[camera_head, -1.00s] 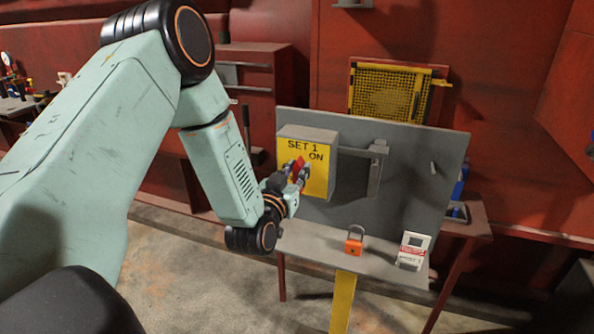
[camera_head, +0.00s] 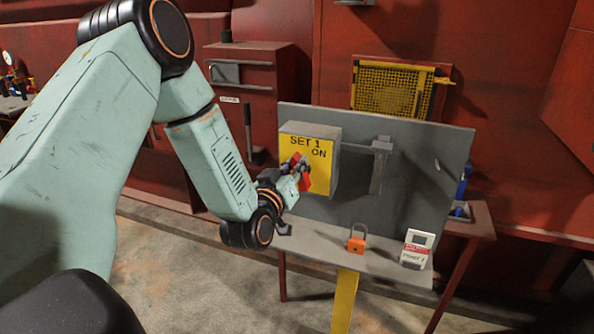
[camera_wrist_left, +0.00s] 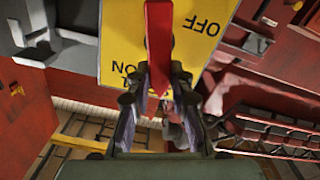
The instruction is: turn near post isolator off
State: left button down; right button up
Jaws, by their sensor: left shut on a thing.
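The isolator is a grey box (camera_head: 325,137) with a yellow face (camera_head: 322,168) reading "SET 1" and "ON", mounted on a grey panel. Its red handle (camera_head: 306,184) slants down to the right across the face. My left gripper (camera_head: 298,174) is shut on this handle from the front left. In the left wrist view the red handle (camera_wrist_left: 158,40) runs between the two fingers (camera_wrist_left: 158,92). There the "OFF" label shows upside down beside it, and "ON" is partly covered by a finger. My right gripper is not in view.
An orange padlock (camera_head: 356,242) and a white tag or small device (camera_head: 416,248) stand on the shelf (camera_head: 330,246) below the box. A grey bracket (camera_head: 380,165) projects from the panel, right of the box. A yellow mesh guard (camera_head: 395,90) is behind.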

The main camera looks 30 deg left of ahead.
pick_arm(q)
jog(key=shift+s+a+f+n+b, duration=0.1)
jog(key=shift+a+f+n+b, duration=0.3)
jog(key=shift+n+b, duration=1.75)
jog(key=shift+s+a+f+n+b, duration=0.1)
jog(key=shift+a+f+n+b, duration=0.35)
jog(key=shift+n+b, duration=1.65)
jog(key=shift+s+a+f+n+b, duration=0.1)
jog(key=shift+f+n+b, duration=0.85)
jog(key=shift+n, duration=2.1)
jog(key=shift+r+b, duration=0.3)
jog(key=c, duration=1.2)
grip_release()
